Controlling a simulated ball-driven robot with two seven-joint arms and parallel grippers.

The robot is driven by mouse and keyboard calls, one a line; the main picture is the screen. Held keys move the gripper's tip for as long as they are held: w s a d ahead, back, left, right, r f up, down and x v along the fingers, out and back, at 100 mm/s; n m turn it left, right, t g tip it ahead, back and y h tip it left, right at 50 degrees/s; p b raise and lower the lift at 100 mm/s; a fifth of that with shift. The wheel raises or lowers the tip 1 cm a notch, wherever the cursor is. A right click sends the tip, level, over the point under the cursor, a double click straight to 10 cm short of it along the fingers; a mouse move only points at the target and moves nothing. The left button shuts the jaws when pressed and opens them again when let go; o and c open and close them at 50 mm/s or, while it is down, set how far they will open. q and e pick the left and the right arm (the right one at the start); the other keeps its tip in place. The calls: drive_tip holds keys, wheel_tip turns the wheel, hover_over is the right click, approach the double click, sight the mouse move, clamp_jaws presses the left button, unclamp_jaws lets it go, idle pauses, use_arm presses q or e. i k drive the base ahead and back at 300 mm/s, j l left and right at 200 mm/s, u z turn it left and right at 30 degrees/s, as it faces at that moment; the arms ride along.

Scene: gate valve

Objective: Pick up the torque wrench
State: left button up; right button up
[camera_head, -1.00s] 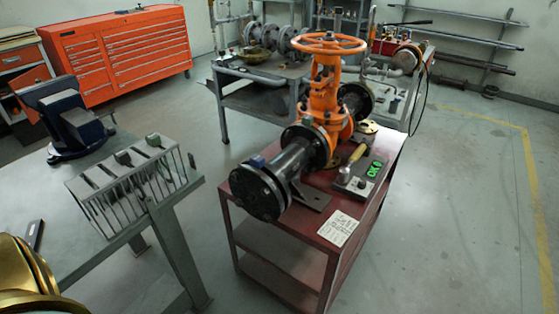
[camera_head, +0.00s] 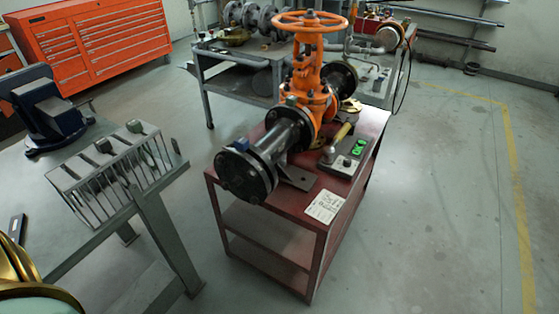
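I cannot surely pick out the torque wrench. Several wrench-like metal tools (camera_head: 134,127) hang in a slotted grey rack (camera_head: 92,195) on the workbench at left. Neither of my grippers shows in the view.
An orange gate valve (camera_head: 310,75) on a dark flanged pipe stands on the red cart. A blue vise (camera_head: 47,105) sits on the grey workbench (camera_head: 85,235). An orange tool chest (camera_head: 95,45) and a grey table stand behind. Floor at right is open.

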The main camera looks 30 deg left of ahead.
sight(330, 151)
drive_tip(key=i+l+u, duration=0.1)
drive_tip(key=u, duration=0.9)
drive_tip(key=i+l+u, duration=0.15)
drive_tip(key=l+u, duration=0.2)
drive_tip(key=l, duration=0.15)
drive_tip(key=i+l+u, duration=0.15)
drive_tip(key=l+u, duration=0.25)
drive_tip(key=l, duration=0.15)
drive_tip(key=l+u, duration=0.35)
drive_tip(key=l, duration=0.2)
